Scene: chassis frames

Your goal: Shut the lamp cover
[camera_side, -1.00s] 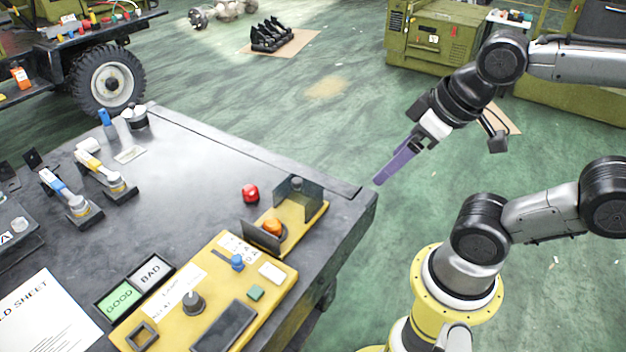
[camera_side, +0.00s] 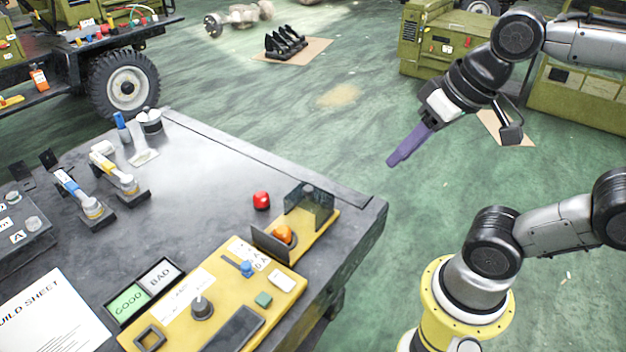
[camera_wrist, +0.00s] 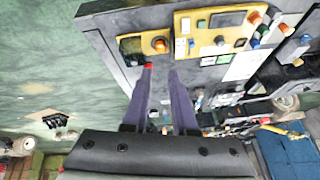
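An orange lamp (camera_side: 283,235) sits on a small yellow base (camera_side: 322,228) near the bench's right corner. A dark see-through cover (camera_side: 309,204) stands up behind the lamp, and a dark upright panel (camera_side: 270,246) stands in front of it. The lamp is uncovered from above. In the wrist view the lamp (camera_wrist: 160,45) shows beside a dark patch (camera_wrist: 132,46), whose shape is hard to tell. My gripper (camera_side: 392,161) has purple fingers and hangs above and right of the bench corner, apart from the cover. In the wrist view its fingers (camera_wrist: 161,70) are apart with nothing between them.
A red button (camera_side: 261,200) stands on the bench (camera_side: 205,190) left of the lamp base. A yellow control panel (camera_side: 222,308) with a knob and buttons lies in front. GOOD and BAD plates (camera_side: 143,290) are at its left. The air around my gripper is clear.

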